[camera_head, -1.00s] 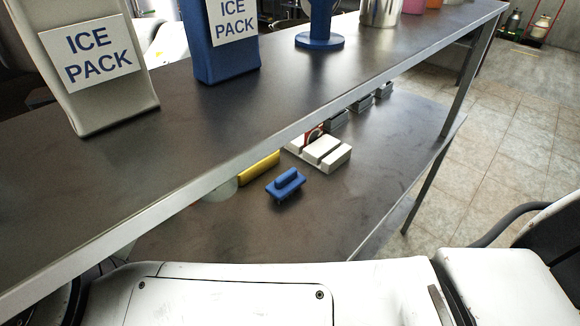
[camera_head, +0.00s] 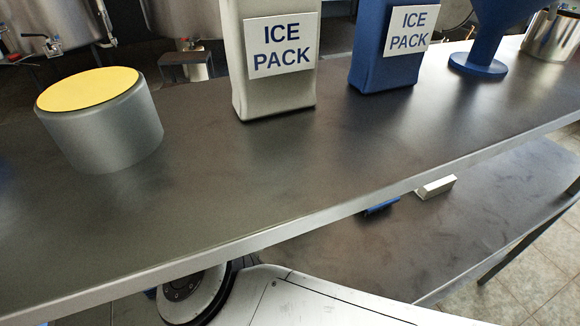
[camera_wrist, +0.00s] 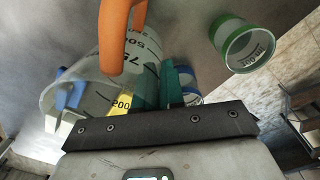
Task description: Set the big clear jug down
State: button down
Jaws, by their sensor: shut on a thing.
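The big clear jug (camera_wrist: 85,82) shows in the wrist view, with an orange handle (camera_wrist: 120,35) and black measuring numbers on its wall. My gripper (camera_wrist: 165,82) is at the right side of the jug in that view, its teal fingers shut on it. The exact contact is partly hidden by the jug and the dark bar of my gripper. Blue, yellow and white shapes show through or behind the clear wall. The jug and my gripper are not in the head view.
In the head view, a grey tub with a yellow top (camera_head: 102,122), a white ice pack (camera_head: 272,90) and a blue ice pack (camera_head: 385,70) stand on the upper shelf (camera_head: 200,190). Bare shelf lies between the tub and white pack. A green-ringed container (camera_wrist: 245,45) shows in the wrist view.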

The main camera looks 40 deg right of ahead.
jog(key=shift+f, duration=0.7)
jog(key=shift+f, duration=0.15)
jog(key=c, duration=1.3)
grip_release()
jog(key=shift+o, duration=0.2)
